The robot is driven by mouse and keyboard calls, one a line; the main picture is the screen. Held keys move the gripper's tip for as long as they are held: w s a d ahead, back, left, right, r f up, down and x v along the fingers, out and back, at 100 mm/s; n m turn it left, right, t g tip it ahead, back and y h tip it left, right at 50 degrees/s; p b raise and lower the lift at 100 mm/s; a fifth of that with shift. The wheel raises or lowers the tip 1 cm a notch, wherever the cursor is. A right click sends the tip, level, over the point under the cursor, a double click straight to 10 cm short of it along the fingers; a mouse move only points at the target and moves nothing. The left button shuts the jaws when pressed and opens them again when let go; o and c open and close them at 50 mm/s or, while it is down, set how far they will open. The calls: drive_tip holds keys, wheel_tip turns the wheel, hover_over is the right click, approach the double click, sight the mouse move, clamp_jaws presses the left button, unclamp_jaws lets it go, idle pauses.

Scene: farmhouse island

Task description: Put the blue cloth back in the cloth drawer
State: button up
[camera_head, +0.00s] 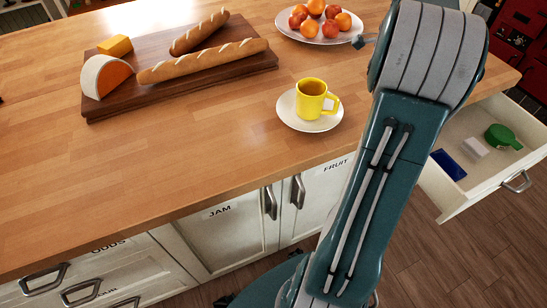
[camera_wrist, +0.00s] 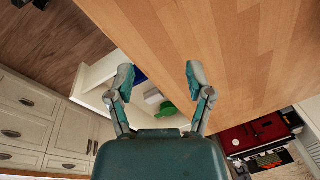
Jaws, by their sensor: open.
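The open white drawer (camera_head: 490,192) juts out at the right of the head view, beyond my arm. A flat dark blue piece (camera_head: 449,165), which looks like the folded blue cloth, lies inside it at the left end. In the wrist view the blue cloth (camera_wrist: 139,77) is partly hidden behind a finger, and the drawer (camera_wrist: 92,76) lies below my gripper. My gripper (camera_wrist: 158,74) is open and empty, its fingers apart near the counter edge, above the drawer. In the head view my arm hides most of the gripper.
A white block (camera_head: 475,148) and a green item (camera_head: 502,137) share the drawer. The wooden counter (camera_head: 190,165) holds a yellow cup (camera_head: 311,98) on a saucer, a fruit plate (camera_head: 320,36) and a bread board (camera_head: 185,87). The counter's front left is clear.

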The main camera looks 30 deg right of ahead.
drive_tip(key=w+a+r+n+t, duration=0.15)
drive_tip(key=a+n, duration=0.25)
drive_tip(key=a, duration=0.4)
drive_tip(key=w+a+r+n, duration=0.1)
drive_tip(key=a+r+n, duration=0.2)
drive_tip(key=a, duration=0.5)
drive_tip(key=w+a+r+n+t, duration=0.1)
drive_tip(key=a+r+n, duration=0.25)
drive_tip(key=a, duration=0.55)
drive_tip(key=s+a+f+n+t, duration=0.1)
drive_tip(key=s+a+f+n, duration=0.1)
drive_tip(key=s+a+n, duration=0.4)
drive_tip(key=s+a+f+n+t+y, duration=0.1)
drive_tip(key=s+a+n, duration=0.5)
drive_tip(key=a, duration=0.8)
drive_tip(key=shift+s+f+n, duration=0.2)
drive_tip(key=shift+f+n, duration=0.55)
drive_tip(key=shift+n, duration=0.5)
drive_tip(key=shift+a, duration=0.1)
